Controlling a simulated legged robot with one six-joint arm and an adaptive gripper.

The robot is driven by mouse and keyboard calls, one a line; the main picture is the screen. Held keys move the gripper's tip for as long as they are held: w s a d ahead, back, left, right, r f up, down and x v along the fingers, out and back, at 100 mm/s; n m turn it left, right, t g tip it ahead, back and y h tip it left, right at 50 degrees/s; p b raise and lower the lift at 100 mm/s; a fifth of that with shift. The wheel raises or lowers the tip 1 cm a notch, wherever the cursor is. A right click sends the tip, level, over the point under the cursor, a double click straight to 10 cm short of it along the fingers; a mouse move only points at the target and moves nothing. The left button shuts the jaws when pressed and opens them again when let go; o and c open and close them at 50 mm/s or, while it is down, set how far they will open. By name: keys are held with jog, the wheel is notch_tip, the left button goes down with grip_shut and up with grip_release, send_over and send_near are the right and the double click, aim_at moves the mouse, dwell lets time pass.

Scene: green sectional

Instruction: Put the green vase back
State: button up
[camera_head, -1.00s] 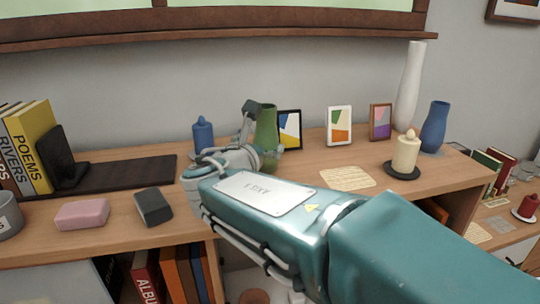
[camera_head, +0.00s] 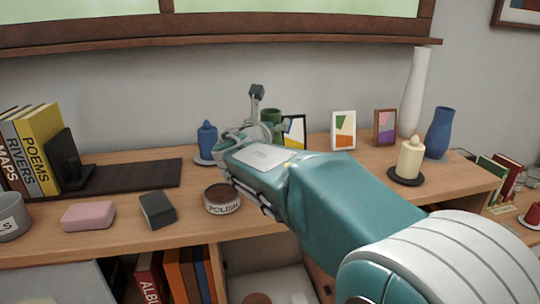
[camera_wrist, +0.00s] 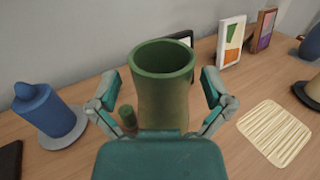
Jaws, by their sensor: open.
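The green vase (camera_wrist: 162,95) stands upright on the wooden shelf top, between the two spread fingers of my gripper (camera_wrist: 165,100) in the wrist view. The fingers are open, one on each side, and I see a gap between each finger and the vase. In the head view only the rim and upper part of the vase (camera_head: 271,117) show behind my gripper (camera_head: 258,122). My wrist hides its lower part. A small green round thing (camera_wrist: 128,117) shows at the vase's left in the wrist view.
A blue candle (camera_head: 206,138) is close on the left. A cream candle (camera_head: 409,158), blue vase (camera_head: 438,132) and white vase (camera_head: 414,92) are farther right. A polish tin (camera_head: 222,198) sits below my arm.

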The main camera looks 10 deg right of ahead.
jog(key=shift+w+d, duration=0.15)
jog(key=shift+w, duration=0.05)
jog(key=c, duration=1.3)
jog(key=shift+r, duration=0.1)
jog(key=shift+c, duration=0.2)
